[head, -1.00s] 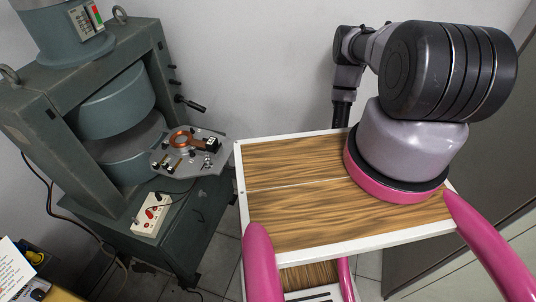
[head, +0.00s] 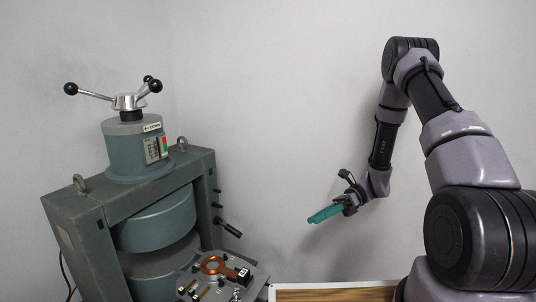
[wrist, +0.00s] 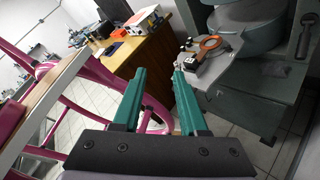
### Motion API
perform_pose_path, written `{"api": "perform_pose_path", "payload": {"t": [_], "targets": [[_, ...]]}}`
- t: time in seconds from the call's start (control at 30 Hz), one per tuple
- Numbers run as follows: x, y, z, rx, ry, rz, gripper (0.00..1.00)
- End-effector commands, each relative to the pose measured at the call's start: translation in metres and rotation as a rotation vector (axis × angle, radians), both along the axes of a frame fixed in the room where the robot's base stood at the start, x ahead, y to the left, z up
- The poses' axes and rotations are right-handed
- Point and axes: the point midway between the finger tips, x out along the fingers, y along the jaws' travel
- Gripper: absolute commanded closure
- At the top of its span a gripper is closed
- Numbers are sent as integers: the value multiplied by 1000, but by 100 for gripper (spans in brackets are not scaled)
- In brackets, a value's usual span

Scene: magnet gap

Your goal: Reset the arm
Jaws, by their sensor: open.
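My gripper (head: 326,214) with teal fingers is at the end of my raised arm, pointing down and left in front of the wall in the head view. In the wrist view my gripper (wrist: 160,73) has its two teal fingers apart, with nothing between them. The green-grey magnet (head: 157,220) stands at the left of the head view, and its gap is partly in view. A metal plate with a copper coil (head: 214,266) sits at its right side. The gripper is to the right of the magnet and touches nothing visible.
A wooden desk (wrist: 137,52) with small items stands beyond the fingers in the wrist view. Pink rails (wrist: 102,72) and a white-edged board are at its left. Black-knobbed handles (head: 112,97) top the magnet. The wall area between magnet and arm looks clear.

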Motion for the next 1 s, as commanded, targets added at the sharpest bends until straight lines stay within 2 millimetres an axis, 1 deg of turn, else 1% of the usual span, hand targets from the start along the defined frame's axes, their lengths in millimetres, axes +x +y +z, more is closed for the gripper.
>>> {"api": "perform_pose_path", "payload": {"t": [0.03,0.1,0.27,0.4,0.6,0.67,0.8,1.0], "targets": [[2,-3,21,-22,-78,37,58],[3,-7,45,-52,-182,88,58],[-1,-17,98,-128,-417,204,58],[-8,-27,142,-199,-618,301,58],[-25,-42,199,-311,-907,440,58],[-31,-46,215,-348,-993,480,58],[-47,-57,251,-438,-1190,572,58],[-73,-73,299,-583,-1465,696,58]]}}
